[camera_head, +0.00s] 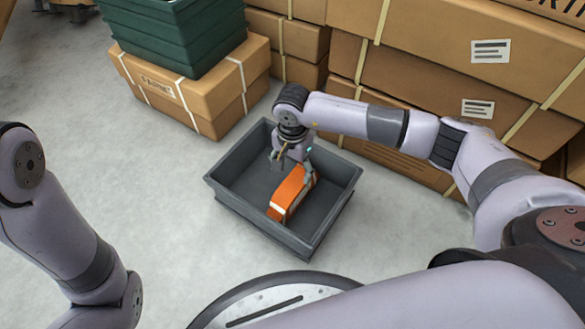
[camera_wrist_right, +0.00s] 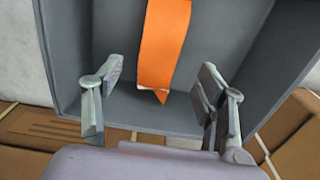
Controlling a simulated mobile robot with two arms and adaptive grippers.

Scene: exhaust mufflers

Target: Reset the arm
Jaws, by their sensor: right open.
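My right gripper (camera_head: 291,163) is over the dark grey bin (camera_head: 233,193) in the head view, beside the upper end of an orange-and-white box (camera_head: 289,193). The box leans or lies inside the bin. In the right wrist view my right gripper (camera_wrist_right: 158,100) is open, its fingers wide apart. The orange box (camera_wrist_right: 164,45) shows beyond and between the fingertips, with nothing clearly held. The bin wall (camera_wrist_right: 60,60) shows around it. My left arm comes in at the left of the head view; its gripper is out of the picture.
Stacked cardboard boxes (camera_head: 430,60) stand behind and right of the bin, close to my right arm. Green crates (camera_head: 180,35) sit on a cardboard box (camera_head: 195,100) at the back left. The floor (camera_head: 150,190) left of the bin is clear.

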